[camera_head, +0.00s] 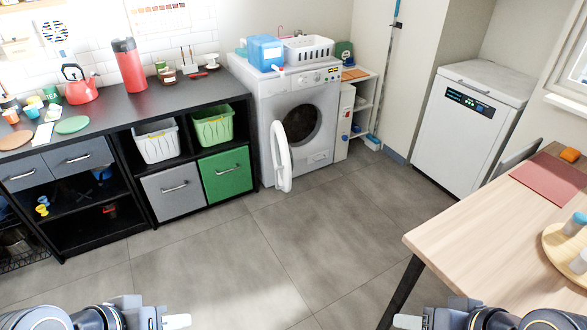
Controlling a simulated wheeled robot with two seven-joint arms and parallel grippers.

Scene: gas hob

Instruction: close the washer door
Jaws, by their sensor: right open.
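The white washer (325,96) stands against the back wall at the right end of the dark counter. Its round door (281,157) is swung open on the left side and sticks out into the room, seen nearly edge-on. The dark drum opening (296,125) is partly uncovered. My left gripper (178,322) is at the bottom edge, left of centre, far from the door; only part of it shows, and I cannot tell if it is open. My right gripper (408,322) is at the bottom edge, right of centre, open and also far from the washer.
Clear grey floor (240,250) lies between me and the washer. A wooden table (480,235) stands at the right. The dark counter (110,98) with drawers and bins runs along the left. A blue container (265,52) and white basket (309,49) sit on the washer.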

